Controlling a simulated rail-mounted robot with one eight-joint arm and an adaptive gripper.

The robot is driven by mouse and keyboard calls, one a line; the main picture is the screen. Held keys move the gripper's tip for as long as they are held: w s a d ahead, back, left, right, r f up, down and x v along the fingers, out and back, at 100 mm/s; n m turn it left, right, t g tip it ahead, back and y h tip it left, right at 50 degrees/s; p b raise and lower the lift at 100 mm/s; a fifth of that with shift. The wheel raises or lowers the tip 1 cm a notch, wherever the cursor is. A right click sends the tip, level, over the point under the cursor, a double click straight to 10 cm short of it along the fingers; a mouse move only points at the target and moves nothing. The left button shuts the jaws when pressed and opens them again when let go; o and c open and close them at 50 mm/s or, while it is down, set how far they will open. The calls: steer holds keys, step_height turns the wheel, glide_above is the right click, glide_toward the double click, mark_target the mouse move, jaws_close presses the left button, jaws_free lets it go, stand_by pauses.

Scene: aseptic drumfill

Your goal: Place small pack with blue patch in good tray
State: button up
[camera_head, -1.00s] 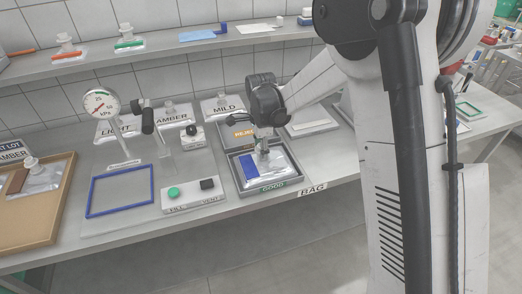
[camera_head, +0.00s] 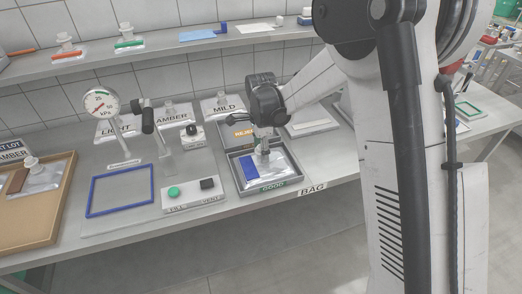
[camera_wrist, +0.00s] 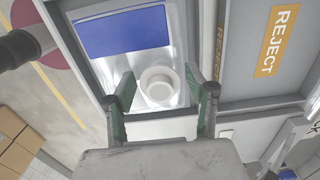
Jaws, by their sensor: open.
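My gripper (camera_wrist: 158,90) is open, with one green-padded finger on each side of the spout and a gap to each. In the head view my gripper (camera_head: 264,147) is low over the tray, hiding part of the pack.
The REJECT tray (camera_wrist: 262,70) adjoins the good tray. A control box with green and black buttons (camera_head: 194,194) and a blue frame (camera_head: 121,190) are to the left. A gauge (camera_head: 100,103) stands behind. A brown tray (camera_head: 45,215) holds another pack.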

step_height(320, 180, up, 12)
steer(key=s+d+r+n+t, duration=0.2)
steer(key=s+d+r+n, duration=0.2)
steer(key=s+d+r, duration=0.3)
steer(key=s+d+n+t, duration=0.2)
steer(key=s+d+n, duration=0.3)
steer(key=s, duration=0.6)
steer(key=s+d+n+t, duration=0.3)
steer(key=s+d+n, duration=0.2)
steer(key=s, duration=0.6)
steer(key=shift+s+d+r, duration=0.25)
steer(key=shift+d+r, duration=0.2)
steer(key=shift+d, duration=0.65)
steer(key=shift+f+b, duration=0.75)
steer(key=shift+b, duration=0.1)
